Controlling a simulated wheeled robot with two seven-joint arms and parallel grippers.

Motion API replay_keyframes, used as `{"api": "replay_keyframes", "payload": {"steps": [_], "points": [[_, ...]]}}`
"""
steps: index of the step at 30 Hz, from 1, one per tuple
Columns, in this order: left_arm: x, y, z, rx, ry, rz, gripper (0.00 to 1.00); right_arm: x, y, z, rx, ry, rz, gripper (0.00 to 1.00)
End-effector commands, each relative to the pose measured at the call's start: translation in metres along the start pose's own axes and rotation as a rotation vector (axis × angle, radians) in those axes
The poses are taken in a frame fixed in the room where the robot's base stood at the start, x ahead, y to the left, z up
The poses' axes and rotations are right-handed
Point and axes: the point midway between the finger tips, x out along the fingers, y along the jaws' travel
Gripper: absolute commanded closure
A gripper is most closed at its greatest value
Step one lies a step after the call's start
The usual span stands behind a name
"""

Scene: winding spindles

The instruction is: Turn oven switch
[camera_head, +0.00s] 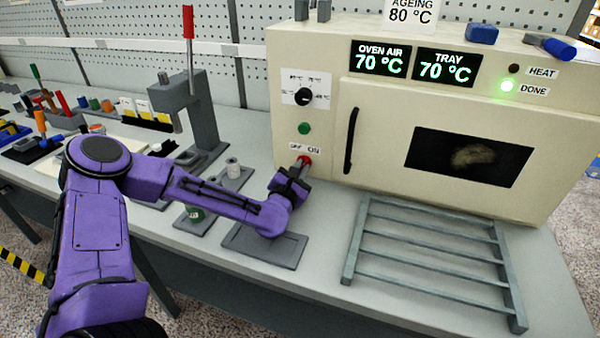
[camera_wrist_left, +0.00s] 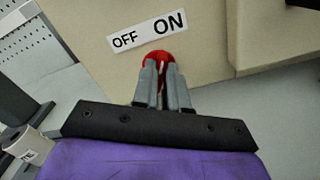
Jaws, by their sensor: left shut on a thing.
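The oven (camera_head: 490,203) is a cream box at the back right of the bench. Its red switch (camera_head: 304,160) sits low on the front, under an OFF/ON label (camera_head: 304,149). My left gripper (camera_head: 297,170) is at the switch, with its fingers shut on it. In the left wrist view, the left gripper (camera_wrist_left: 161,75) has its two grey fingers on either side of the red switch (camera_wrist_left: 158,56), just below the OFF/ON label (camera_wrist_left: 147,31). The fingers hide part of the switch, and I cannot tell its exact setting. My right gripper is not in view.
Above the switch are a green button (camera_head: 304,128) and a black dial (camera_head: 304,97). The displays (camera_head: 381,59) read 70 °C, and the green DONE lamp (camera_head: 507,86) is lit. A metal rack (camera_head: 430,257) lies before the oven; a lever press (camera_head: 190,100) stands left.

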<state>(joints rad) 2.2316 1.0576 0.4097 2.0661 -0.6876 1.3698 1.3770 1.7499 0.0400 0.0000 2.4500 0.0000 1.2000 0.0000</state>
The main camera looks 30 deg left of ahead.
Motion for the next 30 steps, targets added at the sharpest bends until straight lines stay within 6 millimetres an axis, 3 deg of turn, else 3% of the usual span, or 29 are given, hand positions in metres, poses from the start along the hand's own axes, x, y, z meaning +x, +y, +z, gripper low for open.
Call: {"api": "replay_keyframes", "payload": {"steps": [30], "points": [[-0.001, 0.002, -0.010, -0.901, -0.002, 0.000, 1.00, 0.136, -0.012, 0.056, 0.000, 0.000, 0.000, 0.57]]}}
